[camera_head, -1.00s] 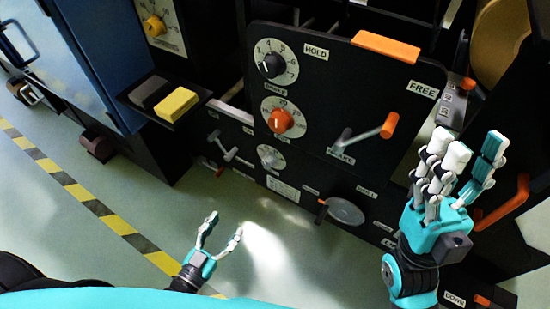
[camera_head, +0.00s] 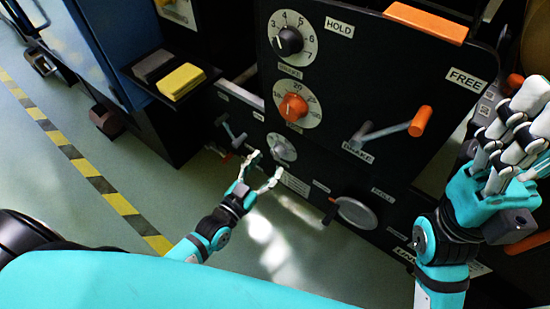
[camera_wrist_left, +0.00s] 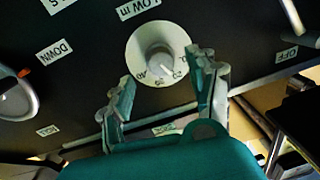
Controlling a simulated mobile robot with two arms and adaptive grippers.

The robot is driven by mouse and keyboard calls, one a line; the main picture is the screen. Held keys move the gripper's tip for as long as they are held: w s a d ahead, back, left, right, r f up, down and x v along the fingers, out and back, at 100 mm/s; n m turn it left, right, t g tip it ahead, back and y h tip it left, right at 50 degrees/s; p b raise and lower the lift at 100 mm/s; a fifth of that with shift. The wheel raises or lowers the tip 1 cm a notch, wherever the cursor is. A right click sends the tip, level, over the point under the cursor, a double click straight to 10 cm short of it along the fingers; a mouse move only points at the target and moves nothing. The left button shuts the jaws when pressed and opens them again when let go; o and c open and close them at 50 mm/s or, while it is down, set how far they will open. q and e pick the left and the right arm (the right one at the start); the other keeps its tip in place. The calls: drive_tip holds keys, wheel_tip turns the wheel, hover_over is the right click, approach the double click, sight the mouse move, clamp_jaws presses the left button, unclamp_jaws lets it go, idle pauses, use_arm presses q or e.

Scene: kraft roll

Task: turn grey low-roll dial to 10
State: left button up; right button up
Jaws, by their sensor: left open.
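The grey low-roll dial (camera_head: 282,147) is a small grey knob on a pale round scale, low on the black panel. In the left wrist view the knob (camera_wrist_left: 158,60) sits under a label reading LOW. Its scale numbers are partly legible along the lower edge; I cannot tell the exact setting. My left gripper (camera_head: 266,165) is open and empty just below and left of the dial. In the left wrist view its two fingers (camera_wrist_left: 160,75) stand on either side of the scale's lower part. I see no contact with the knob. My right gripper (camera_head: 515,140) is open at the right edge.
Above the dial are an orange knob (camera_head: 293,107) and a black knob (camera_head: 289,41). An orange-tipped lever (camera_head: 420,121) is to the right. A round grey handle (camera_head: 358,213) is lower right, a small lever (camera_head: 232,133) left. A yellow block (camera_head: 181,81) sits on a ledge.

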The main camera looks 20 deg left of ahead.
sight(275, 155)
use_arm(q)
drive_tip(key=b+x, duration=0.1)
drive_tip(key=x, duration=0.4)
drive_tip(key=c, duration=1.1)
